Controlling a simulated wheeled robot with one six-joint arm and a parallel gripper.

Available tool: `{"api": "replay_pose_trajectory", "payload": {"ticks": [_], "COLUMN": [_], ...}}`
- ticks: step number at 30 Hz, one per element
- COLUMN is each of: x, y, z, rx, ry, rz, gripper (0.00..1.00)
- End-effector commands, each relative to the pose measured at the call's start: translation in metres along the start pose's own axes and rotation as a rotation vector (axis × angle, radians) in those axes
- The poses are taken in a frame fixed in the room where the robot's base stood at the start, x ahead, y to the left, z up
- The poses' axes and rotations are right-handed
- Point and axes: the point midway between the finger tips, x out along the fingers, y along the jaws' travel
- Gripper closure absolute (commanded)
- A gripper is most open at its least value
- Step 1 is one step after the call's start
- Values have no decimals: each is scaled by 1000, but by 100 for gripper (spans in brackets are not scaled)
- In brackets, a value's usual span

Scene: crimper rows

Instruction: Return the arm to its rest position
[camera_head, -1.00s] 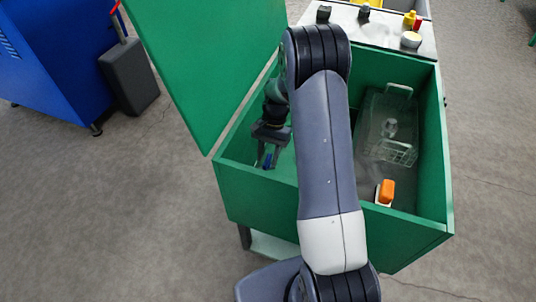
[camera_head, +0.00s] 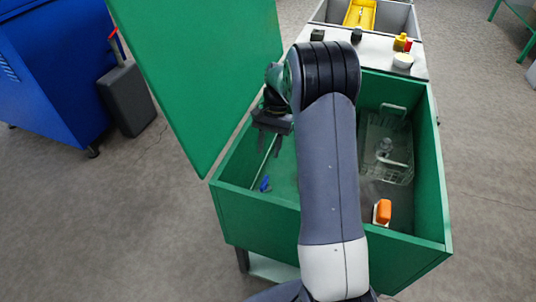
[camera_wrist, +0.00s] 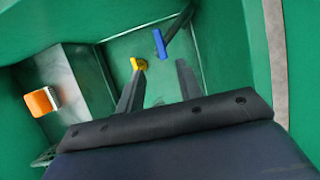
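My gripper (camera_head: 270,143) hangs over the left part of an open green bin (camera_head: 262,216), apart from the things on its floor. In the wrist view the two fingers (camera_wrist: 160,85) are spread with nothing between them. A blue-handled tool (camera_head: 264,184) lies in the bin's left part below the gripper; its blue part also shows in the wrist view (camera_wrist: 160,43). A small yellow piece (camera_wrist: 138,64) shows near the left fingertip, farther down in the bin. My forearm hides the middle of the bin.
A wire basket (camera_head: 390,160) and an orange-and-white object (camera_head: 383,211) are in the bin's right part. The raised green lid (camera_head: 205,80) stands left of my arm. Small items, including a white round one (camera_head: 403,61), stand on the pale top behind. A blue cabinet (camera_head: 50,80) is far left.

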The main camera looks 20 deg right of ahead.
Motion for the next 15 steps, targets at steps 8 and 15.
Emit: {"api": "replay_pose_trajectory", "payload": {"ticks": [8, 15], "x": [0, 19], "y": [0, 0], "z": [0, 0], "rx": [0, 0], "ry": [0, -4], "rz": [0, 2], "gripper": [65, 65]}}
